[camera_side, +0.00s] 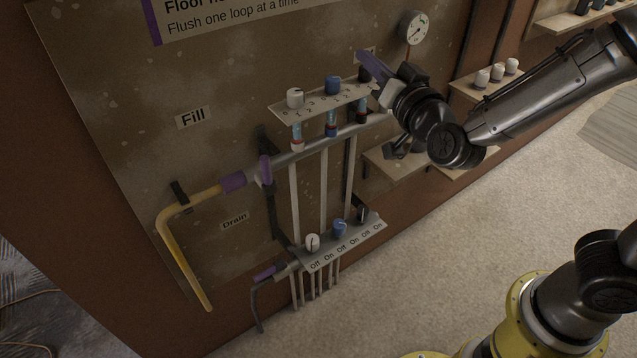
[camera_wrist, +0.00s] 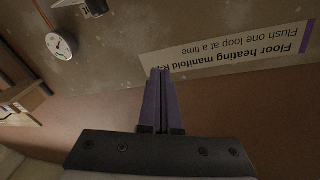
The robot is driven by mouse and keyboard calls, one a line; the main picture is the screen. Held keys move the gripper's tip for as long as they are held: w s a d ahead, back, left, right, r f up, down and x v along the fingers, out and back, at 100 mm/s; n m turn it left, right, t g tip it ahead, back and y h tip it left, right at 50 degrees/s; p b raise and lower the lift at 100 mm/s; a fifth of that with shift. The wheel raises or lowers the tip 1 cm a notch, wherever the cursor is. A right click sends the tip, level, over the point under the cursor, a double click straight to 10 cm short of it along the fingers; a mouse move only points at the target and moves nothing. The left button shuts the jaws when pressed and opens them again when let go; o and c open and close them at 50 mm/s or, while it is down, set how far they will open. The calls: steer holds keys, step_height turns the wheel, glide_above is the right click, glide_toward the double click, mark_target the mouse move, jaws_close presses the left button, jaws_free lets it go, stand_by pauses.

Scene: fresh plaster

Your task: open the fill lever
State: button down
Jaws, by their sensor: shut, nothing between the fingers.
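The Fill label (camera_side: 193,117) is on the plastered board, above a yellow hose that joins the upper manifold pipe. A purple lever (camera_side: 265,170) stands upright across that pipe, just right of a purple sleeve (camera_side: 233,182); it appears to be the fill lever. My gripper (camera_side: 363,56) is at the upper right of the manifold, well apart from the lever, near the board below the gauge. Its purple fingers are shut together and empty, as the wrist view also shows (camera_wrist: 160,74). The lever is not in the wrist view.
White, blue and black knobs sit on the upper bracket (camera_side: 320,98), close to my gripper. A lower bracket (camera_side: 345,242) has similar knobs, with the yellow hose (camera_side: 184,255) at left. A gauge (camera_side: 413,28) and shelves (camera_side: 395,165) stand at right.

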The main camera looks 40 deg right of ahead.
steer(key=s+a+f+n, duration=0.2)
steer(key=a+f, duration=0.5)
steer(key=f, duration=0.1)
steer(key=n+y, duration=0.4)
steer(key=n, duration=0.1)
glide_toward(267, 175)
steer(key=s+d+r, duration=0.1)
steer(key=s+d, duration=0.2)
steer(key=w, duration=1.2)
steer(key=shift+a+r, duration=0.15)
steer(key=shift+r, duration=0.15)
steer(key=shift+a+r, duration=0.2)
steer(key=shift+a, duration=0.55)
